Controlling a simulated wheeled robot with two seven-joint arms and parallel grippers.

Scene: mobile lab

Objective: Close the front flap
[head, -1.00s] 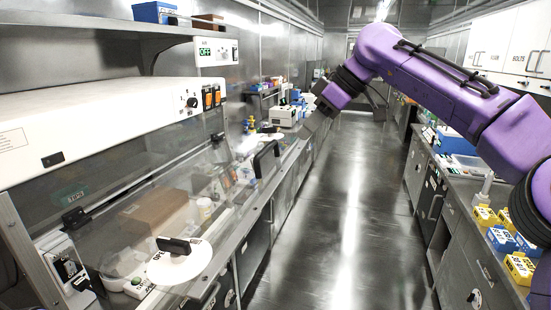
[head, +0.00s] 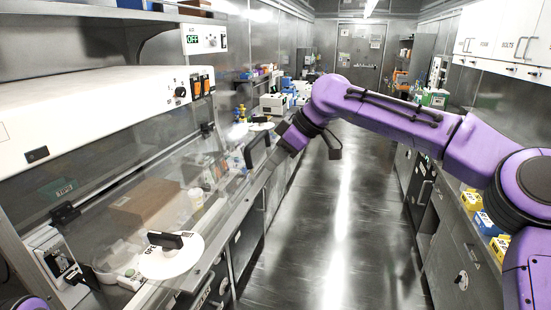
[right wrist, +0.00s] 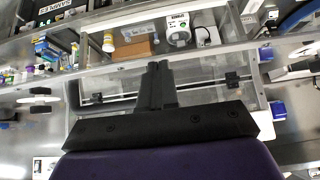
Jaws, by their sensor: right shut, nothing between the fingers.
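The front flap (head: 112,222) is a clear panel on the white-topped cabinet at left in the head view. It slants outward from black hinges (head: 66,213) toward the aisle. Round white discs with black handles (head: 166,240) show along its front side. How far its lower edge stands from the cabinet is hard to tell. My right gripper (head: 268,167) points down and left, near the far end of the flap. In the right wrist view, the right gripper (right wrist: 159,68) is shut and empty, with the clear panel and its hinges (right wrist: 233,80) behind it. My left gripper is out of view.
A brown box (head: 146,203) and small bottles sit inside the cabinet behind the panel. A white control box (head: 204,39) hangs above. The right counter holds yellow and blue boxes (head: 487,222). The aisle floor (head: 340,240) is clear.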

